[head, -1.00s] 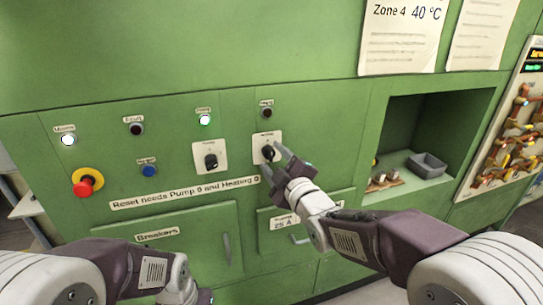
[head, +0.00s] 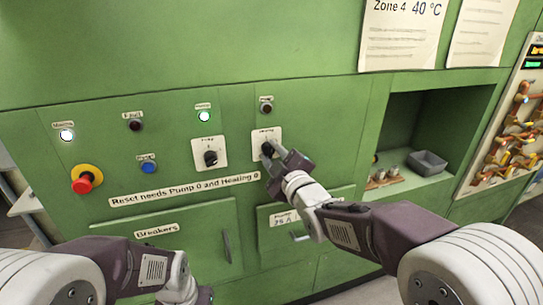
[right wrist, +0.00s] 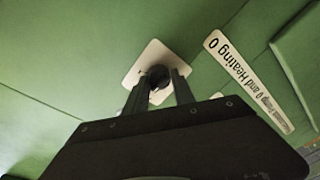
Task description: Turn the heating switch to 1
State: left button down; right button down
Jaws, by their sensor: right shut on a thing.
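The heating switch (head: 267,148) is a black rotary knob on a white plate (head: 262,134) on the green panel. My right gripper (head: 271,157) has its fingers around the knob and is shut on it. In the right wrist view the fingers (right wrist: 158,84) sit on both sides of the round dark knob (right wrist: 158,74). The fingers hide much of the knob, so I cannot tell which way it points. My left arm is low at the left; only a dark part of its gripper (head: 204,297) shows at the bottom edge, fingers out of frame.
The pump switch (head: 210,158) is just left. A red emergency button (head: 84,180), a blue button (head: 149,168) and lit lamps are farther left. The label "Reset needs Pump 0 and Heating 0" (head: 184,190) runs below. A recess with a grey bin (head: 428,162) is right.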

jog(key=shift+f+m+b, duration=0.15)
jog(key=shift+m+b, duration=0.8)
jog(key=shift+m, duration=0.25)
jog(key=m+b, duration=0.2)
jog(key=m, duration=0.1)
jog(key=shift+m+t+b, duration=0.3)
jog(key=shift+m, duration=0.1)
jog(key=m+b, duration=0.3)
jog(key=m, duration=0.2)
jog(key=shift+t, duration=0.3)
jog(key=shift+m+h, duration=0.3)
jog(key=c, duration=1.1)
grip_release()
jog(key=shift+d, duration=0.1)
jog(key=v, duration=0.9)
jog(key=shift+b, duration=0.35)
